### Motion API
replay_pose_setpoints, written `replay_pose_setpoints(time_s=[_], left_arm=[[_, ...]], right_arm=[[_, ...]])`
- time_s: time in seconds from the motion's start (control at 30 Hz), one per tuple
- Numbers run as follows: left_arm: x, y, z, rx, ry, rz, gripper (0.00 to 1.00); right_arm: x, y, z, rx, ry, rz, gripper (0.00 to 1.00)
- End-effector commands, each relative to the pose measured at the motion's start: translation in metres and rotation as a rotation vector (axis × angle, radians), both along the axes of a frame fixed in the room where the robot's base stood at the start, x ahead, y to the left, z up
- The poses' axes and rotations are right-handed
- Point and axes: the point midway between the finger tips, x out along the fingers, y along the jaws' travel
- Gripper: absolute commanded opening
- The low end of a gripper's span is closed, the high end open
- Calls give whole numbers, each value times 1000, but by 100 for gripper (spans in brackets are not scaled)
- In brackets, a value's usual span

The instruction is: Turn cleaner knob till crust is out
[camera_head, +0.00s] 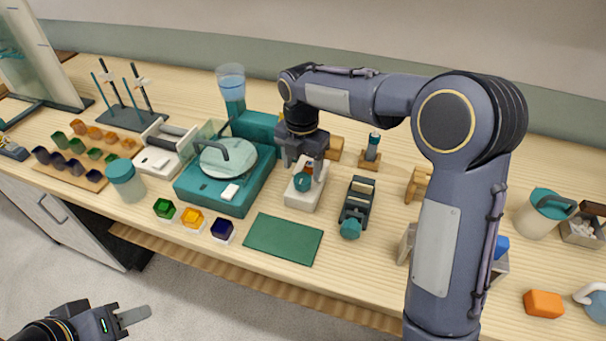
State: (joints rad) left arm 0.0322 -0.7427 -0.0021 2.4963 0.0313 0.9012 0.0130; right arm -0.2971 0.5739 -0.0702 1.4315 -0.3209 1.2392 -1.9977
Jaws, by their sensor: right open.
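A small white block-shaped device (303,197) with a teal knob (302,183) and a reddish-orange piece above it stands mid-table. My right gripper (303,172) is over this device, open, fingers pointing down close around the knob area. Contact cannot be told. A dark device with a teal knob (350,229) at its front end lies just to the right. Which of the two is the cleaner is not clear, and no crust can be made out. My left gripper (122,318) is at the bottom left, off the table; a grey flat piece shows at its tip.
A teal machine with a round lid (228,158) stands to the left. An orange block (543,304) is at the right. My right arm covers part of the right-hand table.

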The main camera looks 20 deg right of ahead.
Motion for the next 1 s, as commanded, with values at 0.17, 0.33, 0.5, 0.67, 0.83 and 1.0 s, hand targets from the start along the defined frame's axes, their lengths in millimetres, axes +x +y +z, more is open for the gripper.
replay_pose_setpoints(time_s=[0.17,0.33,0.5,0.67,0.83,1.0], left_arm=[[0,0,0,0,0,0,36],[0,0,0,0,0,0,36],[0,0,0,0,0,0,36],[0,0,0,0,0,0,36],[0,0,0,0,0,0,36],[0,0,0,0,0,0,36]], right_arm=[[-1,-1,-25,-1,4,-2,60],[-1,-1,-34,1,1,-3,60],[0,-1,-35,1,0,-3,60],[0,-1,-35,1,0,-3,48],[0,-1,-35,1,0,-3,26],[0,-1,-34,1,0,-5,15]])
